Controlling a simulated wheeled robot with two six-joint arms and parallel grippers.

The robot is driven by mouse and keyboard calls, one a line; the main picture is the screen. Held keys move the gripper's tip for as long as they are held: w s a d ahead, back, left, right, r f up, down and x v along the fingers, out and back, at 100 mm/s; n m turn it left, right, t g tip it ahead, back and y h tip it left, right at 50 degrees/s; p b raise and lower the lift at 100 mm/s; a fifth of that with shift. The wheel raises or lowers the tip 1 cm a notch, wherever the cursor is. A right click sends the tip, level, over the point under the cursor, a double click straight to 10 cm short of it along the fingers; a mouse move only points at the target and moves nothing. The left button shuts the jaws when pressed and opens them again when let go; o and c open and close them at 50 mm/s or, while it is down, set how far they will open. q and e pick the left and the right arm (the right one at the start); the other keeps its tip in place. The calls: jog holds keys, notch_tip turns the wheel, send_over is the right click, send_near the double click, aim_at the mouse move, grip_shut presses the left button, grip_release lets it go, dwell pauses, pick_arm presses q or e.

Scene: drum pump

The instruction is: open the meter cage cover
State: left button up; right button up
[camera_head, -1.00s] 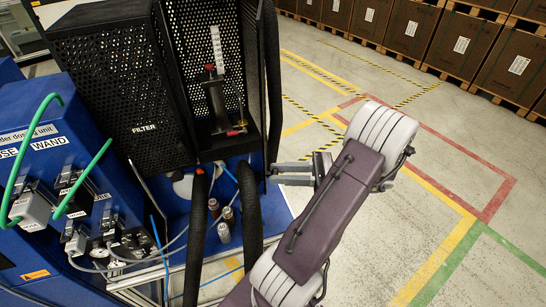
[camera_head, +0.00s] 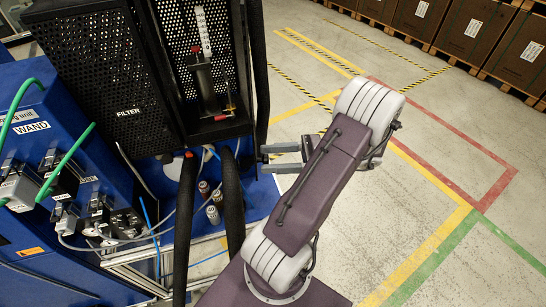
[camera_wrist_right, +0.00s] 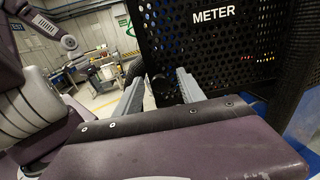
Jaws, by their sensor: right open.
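The meter cage is the black perforated box at the upper middle of the head view. Its front seems open, as a gauge with a white scale (camera_head: 203,30) and red-capped fittings show unobstructed inside. In the right wrist view a perforated panel marked METER (camera_wrist_right: 213,18), which looks like the cage cover (camera_wrist_right: 240,60), fills the upper right. In the head view a dark upright strip stands at the cage's right side; I cannot tell whether it is the cover edge-on. My right gripper (camera_head: 263,159) is open and empty below that strip, fingers (camera_wrist_right: 160,76) apart. My left gripper is out of view.
The FILTER cage (camera_head: 110,75) stands left of the meter cage. A blue unit (camera_head: 25,160) with green hoses is at the left. Thick black hoses (camera_head: 232,200) hang below the cages near small bottles (camera_head: 213,214). The floor (camera_head: 460,130) to the right is clear.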

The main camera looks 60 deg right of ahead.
jog(key=p+v, duration=0.4)
jog(key=v, duration=0.5)
dwell(0.5)
